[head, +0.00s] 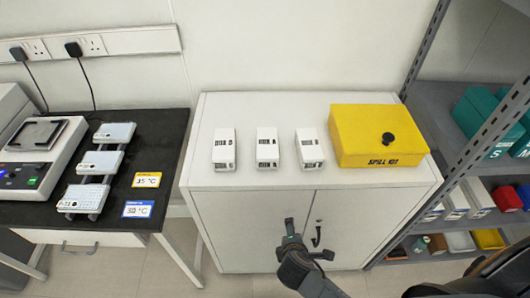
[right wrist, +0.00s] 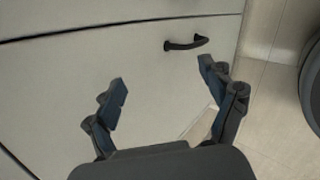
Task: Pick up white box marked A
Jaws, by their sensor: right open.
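No letter A is readable on any white box. Several white boxes with blue lower fronts stand on the right rack's middle shelf, one of them here (head: 479,194); their marks are too small to read. Three white box-like units with dark slots stand in a row on the cabinet top: left (head: 224,149), middle (head: 267,147) and right (head: 310,149). My right gripper (head: 307,240) is in front of the cabinet doors, below these units. In the right wrist view its fingers (right wrist: 165,88) are apart and empty, facing a door. My left gripper is not in view.
A yellow spill kit box (head: 375,135) sits on the white cabinet (head: 240,215). The grey rack (head: 426,50) also holds green boxes (head: 475,108) and a red box (head: 507,198). A black-topped bench (head: 160,125) stands left. The cabinet's front top strip is clear. A dark handle (right wrist: 186,44) juts from a door.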

